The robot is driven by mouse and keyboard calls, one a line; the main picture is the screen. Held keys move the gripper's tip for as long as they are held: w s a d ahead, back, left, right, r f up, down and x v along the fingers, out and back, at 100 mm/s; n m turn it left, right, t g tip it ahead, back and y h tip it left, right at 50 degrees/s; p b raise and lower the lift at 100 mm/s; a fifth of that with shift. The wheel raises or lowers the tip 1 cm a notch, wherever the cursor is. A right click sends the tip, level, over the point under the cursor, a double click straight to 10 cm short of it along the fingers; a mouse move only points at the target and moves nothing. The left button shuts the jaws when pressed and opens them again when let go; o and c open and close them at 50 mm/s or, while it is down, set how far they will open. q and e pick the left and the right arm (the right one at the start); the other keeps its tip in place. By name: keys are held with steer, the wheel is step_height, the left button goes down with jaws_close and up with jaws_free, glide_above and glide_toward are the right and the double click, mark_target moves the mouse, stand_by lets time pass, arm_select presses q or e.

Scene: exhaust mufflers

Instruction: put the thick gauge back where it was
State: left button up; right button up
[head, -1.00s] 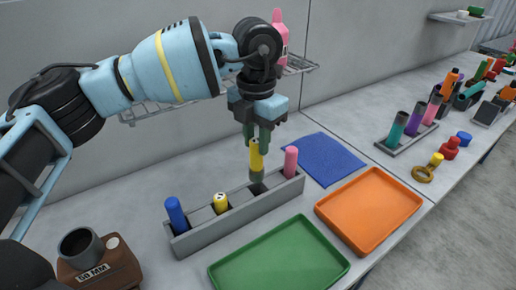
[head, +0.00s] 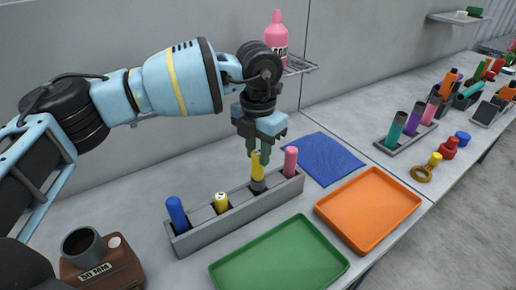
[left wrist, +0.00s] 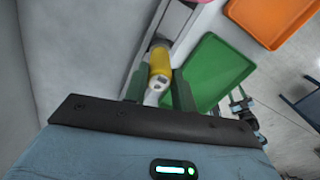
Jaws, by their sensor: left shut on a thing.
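My left gripper (head: 259,152) is shut on a yellow gauge (head: 257,166) with a dark grey lower part. The gauge stands about upright, its lower end at the slot of the grey rack (head: 209,238) just left of the pink gauge (head: 290,160). Its bottom is hidden by the rack, so I cannot tell how deep it sits. In the left wrist view the yellow gauge (left wrist: 160,58) shows between the green fingers, its pale end toward me.
The rack also holds a blue gauge (head: 177,213) and another yellow one (head: 221,202). A green tray (head: 285,262) and an orange tray (head: 368,208) lie in front. A blue mat (head: 322,158) lies behind. A brown block with a grey cylinder (head: 84,248) stands at left.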

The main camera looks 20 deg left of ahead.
arm_select(q)
steer(key=shift+f, duration=0.45)
steer(key=o, duration=0.9)
step_height(320, 180, up, 13)
steer(key=shift+r, duration=0.1)
